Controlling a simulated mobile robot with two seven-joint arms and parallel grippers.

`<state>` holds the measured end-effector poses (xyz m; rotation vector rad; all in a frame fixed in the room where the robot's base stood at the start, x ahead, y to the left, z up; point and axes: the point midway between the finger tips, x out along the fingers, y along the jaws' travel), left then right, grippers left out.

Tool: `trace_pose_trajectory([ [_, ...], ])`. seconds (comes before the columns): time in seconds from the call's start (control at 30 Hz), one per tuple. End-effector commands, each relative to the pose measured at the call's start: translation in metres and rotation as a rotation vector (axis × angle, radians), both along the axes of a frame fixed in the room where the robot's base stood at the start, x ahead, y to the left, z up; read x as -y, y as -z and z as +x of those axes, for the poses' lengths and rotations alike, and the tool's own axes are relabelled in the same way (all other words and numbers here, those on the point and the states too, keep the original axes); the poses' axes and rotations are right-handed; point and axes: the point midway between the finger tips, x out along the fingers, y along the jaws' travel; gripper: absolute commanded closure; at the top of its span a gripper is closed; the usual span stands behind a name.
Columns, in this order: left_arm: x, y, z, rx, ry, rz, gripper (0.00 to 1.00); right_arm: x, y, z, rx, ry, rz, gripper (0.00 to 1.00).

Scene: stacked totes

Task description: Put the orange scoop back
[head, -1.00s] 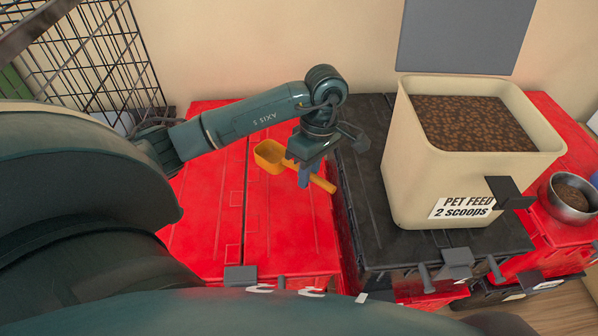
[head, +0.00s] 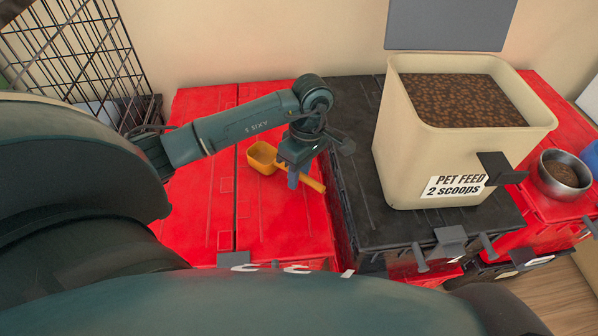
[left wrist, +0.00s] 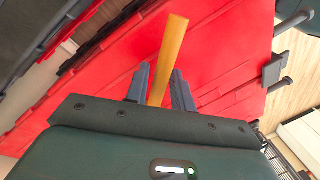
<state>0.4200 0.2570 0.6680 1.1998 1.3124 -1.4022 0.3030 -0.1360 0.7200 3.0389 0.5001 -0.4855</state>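The orange scoop (head: 263,157) lies on the lid of the red tote on the left, its cup to the left and its handle pointing right. My left gripper (head: 292,180) is over the handle and hides part of it. In the left wrist view, the orange handle (left wrist: 168,62) runs between the two blue-grey fingers (left wrist: 160,82). A strip of red shows between the left finger and the handle, so the fingers look open around it. My right gripper is not in view.
A cream bin (head: 415,165) full of kibble, labelled "PET FEED 2 scoops", stands on a black tote (head: 355,160). A dark bracket (head: 500,170) sticks out of its front. A metal bowl (head: 562,172) stands on the red tote at right. A wire cage (head: 75,55) is at left.

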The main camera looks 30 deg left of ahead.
Motion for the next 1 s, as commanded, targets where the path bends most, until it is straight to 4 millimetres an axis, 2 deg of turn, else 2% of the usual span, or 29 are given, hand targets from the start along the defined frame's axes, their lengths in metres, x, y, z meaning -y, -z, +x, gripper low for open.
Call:
trace_pose_trajectory([
  [0.13,0.0,0.0,0.0,0.0,0.0,0.0,0.63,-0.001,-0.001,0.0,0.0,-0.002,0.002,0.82],
  [0.47,0.0,-0.007,0.0,0.001,0.0,0.0,0.63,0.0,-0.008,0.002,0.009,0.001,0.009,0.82],
  [0.57,0.0,-0.021,0.004,0.004,0.001,-0.001,0.63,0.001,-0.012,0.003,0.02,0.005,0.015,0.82],
  [0.9,0.002,-0.093,0.017,0.004,0.0,0.002,0.63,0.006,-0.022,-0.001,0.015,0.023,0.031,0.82],
  [1.0,0.002,-0.108,0.019,0.003,0.0,0.001,0.63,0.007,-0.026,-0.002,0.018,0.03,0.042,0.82],
])
